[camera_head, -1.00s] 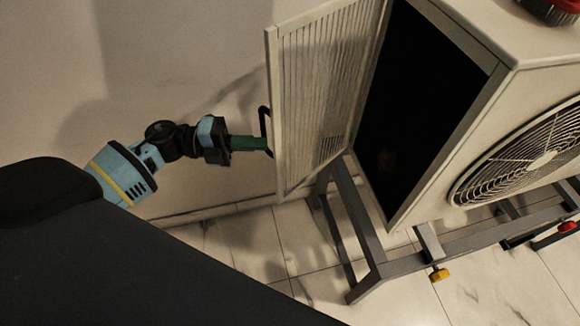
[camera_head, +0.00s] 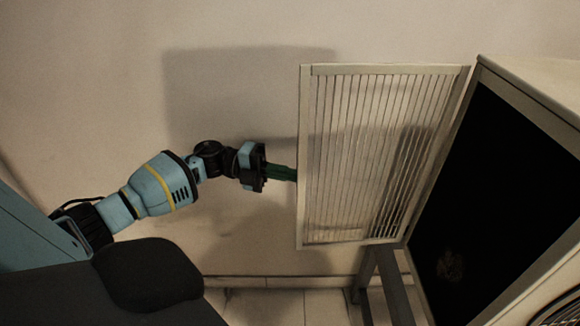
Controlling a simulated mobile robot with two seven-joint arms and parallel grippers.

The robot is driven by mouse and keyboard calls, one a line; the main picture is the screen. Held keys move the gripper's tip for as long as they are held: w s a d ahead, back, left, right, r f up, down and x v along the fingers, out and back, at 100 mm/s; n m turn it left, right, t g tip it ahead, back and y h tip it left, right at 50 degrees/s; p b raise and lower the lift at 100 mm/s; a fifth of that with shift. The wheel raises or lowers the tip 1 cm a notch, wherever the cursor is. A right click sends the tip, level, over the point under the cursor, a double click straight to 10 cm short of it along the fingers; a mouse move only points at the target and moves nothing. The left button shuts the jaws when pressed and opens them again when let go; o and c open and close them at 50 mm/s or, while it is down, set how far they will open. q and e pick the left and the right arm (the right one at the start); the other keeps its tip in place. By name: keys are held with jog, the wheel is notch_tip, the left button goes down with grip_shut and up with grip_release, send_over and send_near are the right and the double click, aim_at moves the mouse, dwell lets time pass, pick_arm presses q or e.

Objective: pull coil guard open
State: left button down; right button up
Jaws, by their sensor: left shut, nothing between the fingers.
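The coil guard (camera_head: 375,160) is a pale slatted panel that stands swung out from the side of the outdoor unit (camera_head: 498,190), hinged along its right edge. The opening behind it is dark. My left gripper (camera_head: 294,175) has green fingers and is at the guard's left edge. The fingers are shut and their tips meet or pass behind that edge; I cannot tell if they touch it. The guard's handle is hidden in this view. My right gripper is not in view.
A grey stand leg (camera_head: 385,285) is below the guard, on a tiled floor (camera_head: 270,306). A plain wall (camera_head: 100,90) is behind my arm. Part of a fan grille (camera_head: 560,312) shows at the bottom right.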

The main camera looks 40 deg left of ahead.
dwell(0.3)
pick_arm(q)
jog(key=s+d+r+p, duration=0.3)
jog(key=s+d+r, duration=0.2)
jog(key=s+d, duration=0.4)
jog(key=shift+s+d, duration=0.15)
jog(key=shift+s, duration=1.95)
